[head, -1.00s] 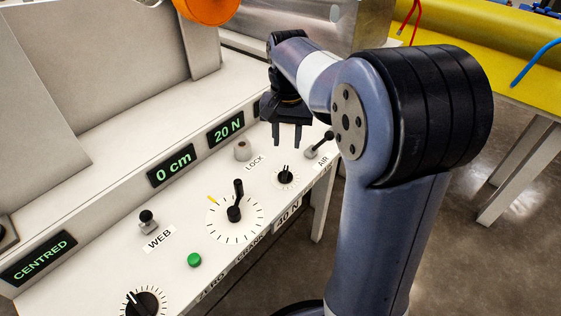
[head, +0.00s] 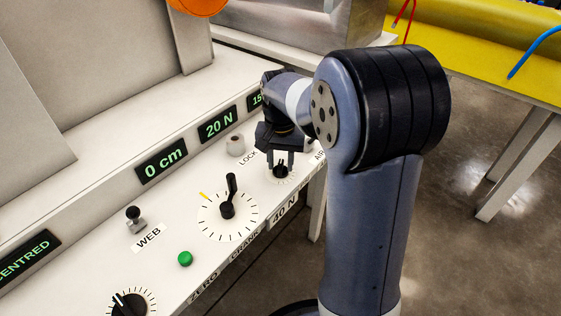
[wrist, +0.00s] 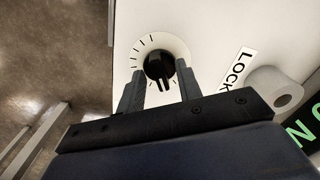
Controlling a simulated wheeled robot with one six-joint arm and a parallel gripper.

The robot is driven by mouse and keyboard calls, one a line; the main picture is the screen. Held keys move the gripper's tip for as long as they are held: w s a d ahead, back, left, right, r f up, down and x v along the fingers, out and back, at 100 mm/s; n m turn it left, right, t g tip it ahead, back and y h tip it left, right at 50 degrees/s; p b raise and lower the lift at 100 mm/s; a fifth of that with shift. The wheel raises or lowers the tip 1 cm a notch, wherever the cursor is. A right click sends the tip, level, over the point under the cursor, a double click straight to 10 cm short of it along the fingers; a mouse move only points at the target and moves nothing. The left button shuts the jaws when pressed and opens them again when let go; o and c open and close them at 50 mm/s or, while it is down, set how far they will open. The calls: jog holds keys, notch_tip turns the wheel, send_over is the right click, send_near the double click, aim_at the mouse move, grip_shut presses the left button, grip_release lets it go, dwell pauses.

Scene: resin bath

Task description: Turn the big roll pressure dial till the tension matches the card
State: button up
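A black dial knob (head: 282,171) with tick marks around it sits on the white panel, near the front edge. In the wrist view the knob (wrist: 158,66) has a white pointer line. My gripper (head: 281,162) is directly over this dial, pointing down. In the wrist view its two fingers are apart, one on each side of the knob, with gaps showing, so it is open. A green display (head: 217,125) reads 20 N. A card (head: 284,208) on the panel's front edge reads 40 N.
The crank (head: 229,198) stands left of the dial. A grey LOCK knob (head: 236,146) is behind it. Further left are a green button (head: 185,259), the WEB lever (head: 134,217) and another black dial (head: 129,303). A display (head: 161,161) reads 0 cm.

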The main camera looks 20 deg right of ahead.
jog(key=shift+c, duration=0.2)
grip_shut()
jog(key=shift+r+p, duration=0.1)
jog(key=shift+p, duration=0.25)
jog(key=shift+r+m+p, duration=0.15)
jog(key=shift+m+p, duration=0.8)
jog(key=shift+m, duration=0.15)
jog(key=m+p, duration=0.2)
jog(key=shift+m, duration=0.3)
jog(key=m+p, duration=0.2)
jog(key=m, duration=0.1)
jog(key=shift+f+m+p, duration=0.2)
jog(key=shift+m+p, duration=0.75)
jog(key=shift+m, duration=0.95)
